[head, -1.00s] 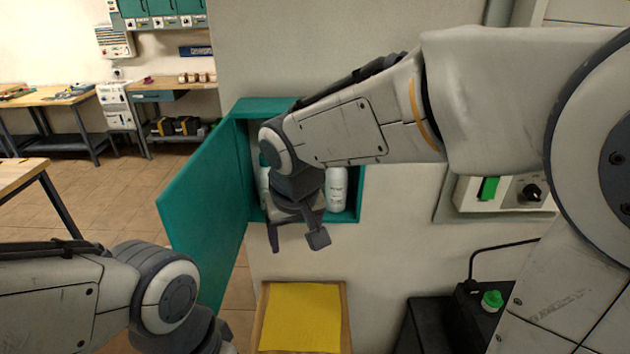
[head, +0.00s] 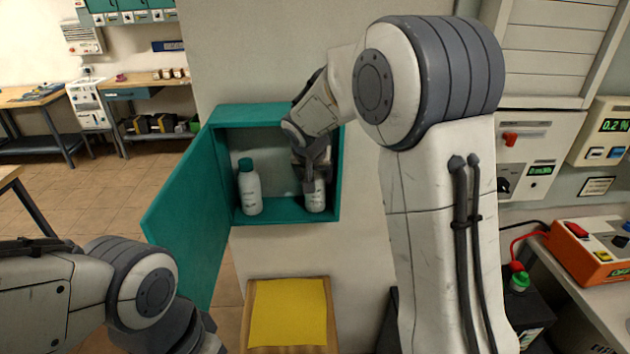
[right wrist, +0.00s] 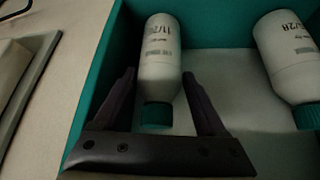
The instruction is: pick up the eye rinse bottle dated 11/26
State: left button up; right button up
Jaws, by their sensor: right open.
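Two white bottles stand in an open teal wall cabinet. The right-hand bottle (head: 315,197) has my right gripper (head: 312,176) at its top, which hides its cap in the head view. In the right wrist view this bottle (right wrist: 161,55) has a green cap and a label that starts with 11/2; the last digit is hard to read. The open fingers of the right gripper (right wrist: 160,100) lie on either side of it, with small gaps showing. The left-hand bottle (head: 250,193) stands apart; in the right wrist view its label (right wrist: 292,55) ends in 5/28.
The teal cabinet (head: 285,217) has its door (head: 185,215) swung open to the left. Its walls are close around the right gripper. A yellow-topped wooden stand (head: 288,312) is below. Panels and an orange device (head: 590,255) are at the right.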

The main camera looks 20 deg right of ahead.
jog(key=shift+x, duration=1)
jog(key=shift+c, duration=0.3)
jog(key=c, duration=1)
jog(key=shift+r, duration=0.1)
grip_shut()
jog(key=shift+r, duration=0.1)
